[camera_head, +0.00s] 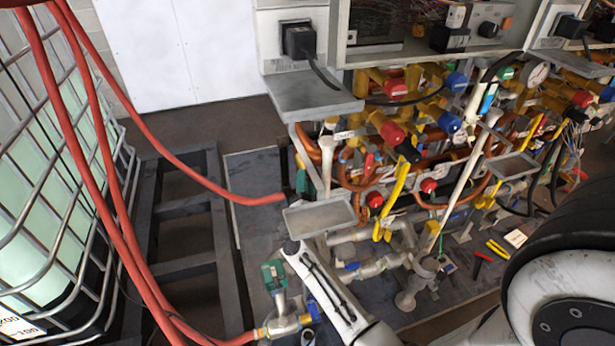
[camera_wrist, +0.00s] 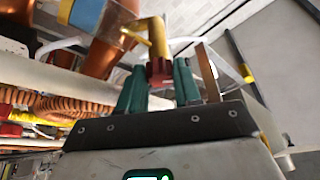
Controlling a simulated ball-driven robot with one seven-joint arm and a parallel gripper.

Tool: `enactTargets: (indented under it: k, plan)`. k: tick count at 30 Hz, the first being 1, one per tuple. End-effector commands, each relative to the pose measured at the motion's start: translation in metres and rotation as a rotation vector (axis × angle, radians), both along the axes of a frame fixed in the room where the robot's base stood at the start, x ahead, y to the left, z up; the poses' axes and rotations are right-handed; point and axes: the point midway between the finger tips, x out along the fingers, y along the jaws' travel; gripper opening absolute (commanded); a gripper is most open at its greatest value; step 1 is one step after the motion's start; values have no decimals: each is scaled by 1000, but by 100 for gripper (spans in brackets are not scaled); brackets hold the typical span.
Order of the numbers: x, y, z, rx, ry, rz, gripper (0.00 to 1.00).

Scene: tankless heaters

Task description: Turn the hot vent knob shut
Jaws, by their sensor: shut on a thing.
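In the wrist view, a small red knob (camera_wrist: 157,74) sits at the end of a bent yellow pipe fitting (camera_wrist: 157,37). My gripper (camera_wrist: 161,68) has its two green fingers on either side of this knob, shut on it. No label on the knob can be read, so I cannot tell from the picture that it is the hot vent one. My fingers and the held knob are not clearly visible there, among the pipework.
Dense copper and yellow pipes with red knobs (camera_head: 392,133) and blue knobs (camera_head: 448,122) crowd the right. A grey shelf (camera_head: 312,99) juts out above. Red hoses (camera_head: 165,155) cross the left beside a caged tank (camera_head: 50,190). Dark floor framing (camera_head: 185,265) lies between.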

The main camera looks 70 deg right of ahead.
Motion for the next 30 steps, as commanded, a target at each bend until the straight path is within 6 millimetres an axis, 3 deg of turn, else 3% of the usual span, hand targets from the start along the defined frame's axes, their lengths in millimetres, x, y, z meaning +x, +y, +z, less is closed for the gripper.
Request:
enactTargets:
  k: [17, 18, 21, 30]
  plan:
    - [0, 0, 0, 24, -29, 0, 3]
    - [0, 0, 0, 24, -29, 0, 35]
    - [0, 0, 0, 24, -29, 0, 44]
    - [-1, 3, -2, 25, -27, 1, 44]
